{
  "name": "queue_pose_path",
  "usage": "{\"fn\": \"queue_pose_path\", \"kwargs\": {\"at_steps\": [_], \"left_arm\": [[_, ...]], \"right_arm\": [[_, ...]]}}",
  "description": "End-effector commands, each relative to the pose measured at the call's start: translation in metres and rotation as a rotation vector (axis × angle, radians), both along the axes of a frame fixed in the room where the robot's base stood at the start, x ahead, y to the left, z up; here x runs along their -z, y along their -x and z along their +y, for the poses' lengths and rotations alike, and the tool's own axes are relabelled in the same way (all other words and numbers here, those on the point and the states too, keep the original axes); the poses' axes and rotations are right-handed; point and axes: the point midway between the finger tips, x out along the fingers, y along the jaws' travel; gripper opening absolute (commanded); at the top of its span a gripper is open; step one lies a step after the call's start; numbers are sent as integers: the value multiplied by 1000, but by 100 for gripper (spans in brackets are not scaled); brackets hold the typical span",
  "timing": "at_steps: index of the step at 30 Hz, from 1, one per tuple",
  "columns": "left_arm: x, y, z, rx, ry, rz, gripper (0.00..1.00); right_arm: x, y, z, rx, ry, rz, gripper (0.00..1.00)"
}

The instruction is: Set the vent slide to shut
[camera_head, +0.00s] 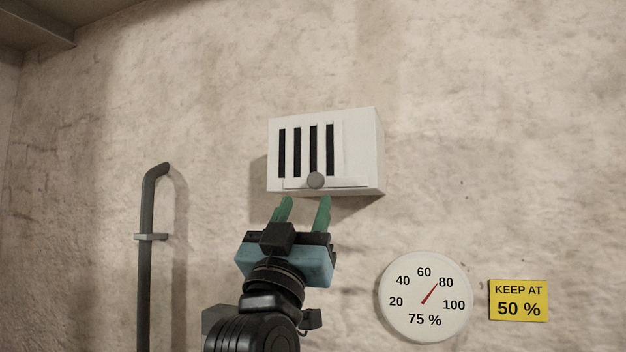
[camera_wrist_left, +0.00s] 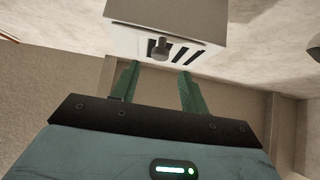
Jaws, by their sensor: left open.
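A white vent box (camera_head: 353,150) is fixed to the wall, with several dark vertical slots open in its front. A round grey knob (camera_head: 316,180) sits at the lower front of the box, on the slide along its bottom edge. My left gripper (camera_head: 307,203) is open and empty just below the vent, its green fingers pointing up toward the knob and apart from it. In the left wrist view the vent box (camera_wrist_left: 190,22) and its knob (camera_wrist_left: 159,48) show beyond and between the two fingertips (camera_wrist_left: 158,72). My right gripper is in neither view.
A round gauge (camera_head: 425,297) to the lower right reads 75 %. A yellow sign (camera_head: 518,300) beside it says KEEP AT 50 %. A grey pipe (camera_head: 146,255) runs up the wall on the left. The wall around the vent is otherwise clear.

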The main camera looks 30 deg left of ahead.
Motion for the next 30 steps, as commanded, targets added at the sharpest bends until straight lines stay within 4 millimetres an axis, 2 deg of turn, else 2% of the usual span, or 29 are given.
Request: {"fn": "queue_pose_path", "kwargs": {"at_steps": [5, 12, 18, 30], "left_arm": [[-11, -9, 2, 1, -1, -1, 45], [-36, -31, 8, 1, 0, -3, 45], [-50, -46, 11, 1, 0, -2, 45], [-54, -54, 13, 1, -1, 0, 45]], "right_arm": [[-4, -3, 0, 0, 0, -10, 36], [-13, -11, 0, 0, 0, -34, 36], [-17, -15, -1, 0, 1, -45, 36], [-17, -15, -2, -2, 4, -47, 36]]}}
